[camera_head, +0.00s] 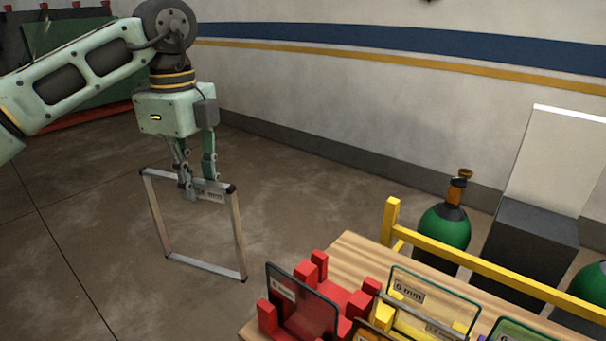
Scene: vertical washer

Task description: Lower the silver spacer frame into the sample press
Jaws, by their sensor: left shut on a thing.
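The silver spacer frame (238,235) is an open rectangle with dark corners and a pale label on its top bar, whose text is partly hidden. It hangs upright, slightly tilted in the picture, left of the table. My left gripper (198,186) points down and is shut on the frame's top bar. The frame appears to hang in the air over the floor, apart from the table. A red slotted holder (335,289) stands on the table, with a dark panel (300,305) upright in it. I cannot tell for sure which thing is the sample press. My right gripper is out of view.
The wooden table (353,252) carries a clear panel marked 6 mm (433,287) in a yellow holder and a green-edged panel (515,331). A yellow rail (480,265) runs along its back. A green gas cylinder (444,232) and dark box (528,240) stand behind. Floor at left is clear.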

